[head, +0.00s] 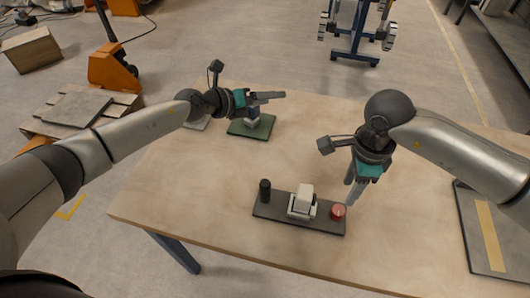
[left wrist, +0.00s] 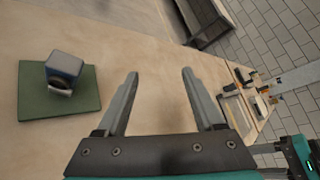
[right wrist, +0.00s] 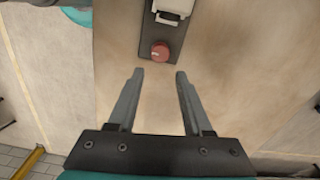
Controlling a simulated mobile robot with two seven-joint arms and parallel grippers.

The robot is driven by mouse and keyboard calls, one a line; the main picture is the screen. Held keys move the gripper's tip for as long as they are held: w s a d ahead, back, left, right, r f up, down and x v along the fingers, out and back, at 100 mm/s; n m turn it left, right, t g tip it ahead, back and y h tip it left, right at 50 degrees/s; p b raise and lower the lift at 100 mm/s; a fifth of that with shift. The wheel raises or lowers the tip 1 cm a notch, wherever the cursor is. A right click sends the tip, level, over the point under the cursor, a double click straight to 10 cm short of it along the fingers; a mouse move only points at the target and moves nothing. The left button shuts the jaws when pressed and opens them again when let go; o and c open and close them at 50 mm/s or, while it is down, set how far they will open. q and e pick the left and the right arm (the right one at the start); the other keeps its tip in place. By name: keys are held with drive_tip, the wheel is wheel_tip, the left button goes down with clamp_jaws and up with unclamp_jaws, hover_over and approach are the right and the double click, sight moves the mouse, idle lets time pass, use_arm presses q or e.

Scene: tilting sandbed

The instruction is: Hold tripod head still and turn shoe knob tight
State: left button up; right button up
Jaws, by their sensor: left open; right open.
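A dark base plate (head: 272,211) lies near the table's front edge. It carries a black post (head: 265,190), a pale block in a bracket (head: 302,202), which looks like the tripod head, and a red round knob (head: 338,212) at its right end. My right gripper (head: 352,193) is open and points down close to the knob. In the right wrist view the knob (right wrist: 160,52) shows just beyond the open, empty fingertips (right wrist: 158,78). My left gripper (head: 270,97) is open and empty at the back of the table, well away from the plate; its spread fingers (left wrist: 160,74) show in the left wrist view.
A blue-grey block with a ring, camera-like (left wrist: 64,68), stands on a green mat (left wrist: 30,100) beside my left gripper. A grey board with a yellow strip (head: 472,232) lies at the table's right. The table's middle is clear. An orange pallet jack (head: 112,68) stands on the floor.

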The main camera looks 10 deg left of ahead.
use_arm(q)
drive_tip(key=s+d+m+g+h, duration=0.1)
drive_tip(key=s+d+m+g, duration=0.45)
drive_tip(key=d+m, duration=0.35)
drive_tip(key=m+g+y, duration=0.5)
drive_tip(key=m+y, duration=0.5)
drive_tip(key=m, duration=1.6)
hover_over(265, 192)
drive_tip(key=w, duration=0.1)
wheel_tip(265, 192, down, 14)
drive_tip(key=shift+w+a+f, duration=0.1)
drive_tip(key=shift+w+a, duration=0.05)
clamp_jaws()
